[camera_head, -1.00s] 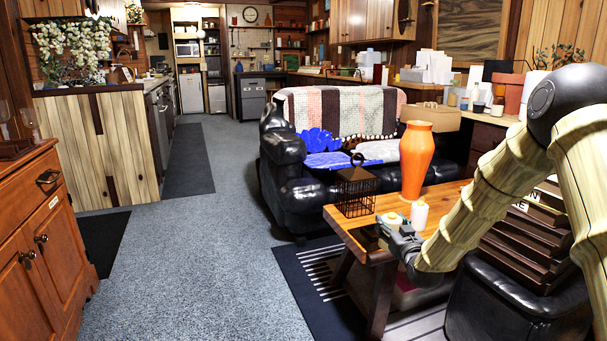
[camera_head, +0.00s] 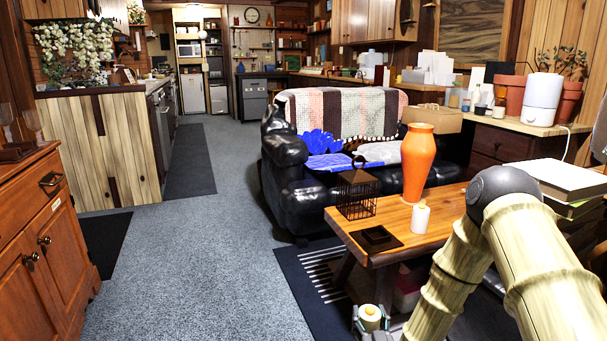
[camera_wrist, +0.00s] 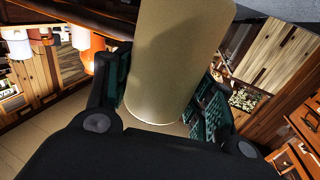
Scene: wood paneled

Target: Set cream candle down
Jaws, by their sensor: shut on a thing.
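The cream candle (camera_wrist: 165,65) fills the middle of the wrist view, a plain cylinder between the green-padded fingers of my gripper (camera_wrist: 165,105). In the head view my gripper (camera_head: 371,322) is at the bottom edge, shut on the cream candle (camera_head: 370,312), whose top faces up. They are in front of the wooden coffee table (camera_head: 453,206), clear of its top. The candle's lower end is hidden in the head view, so I cannot tell what is beneath it.
The table holds a dark square tray (camera_head: 376,238), a small white candle (camera_head: 420,217), an orange vase (camera_head: 417,165) and a wire lantern (camera_head: 357,193). A black sofa (camera_head: 287,180) stands behind. The carpet (camera_head: 200,270) to the left is clear.

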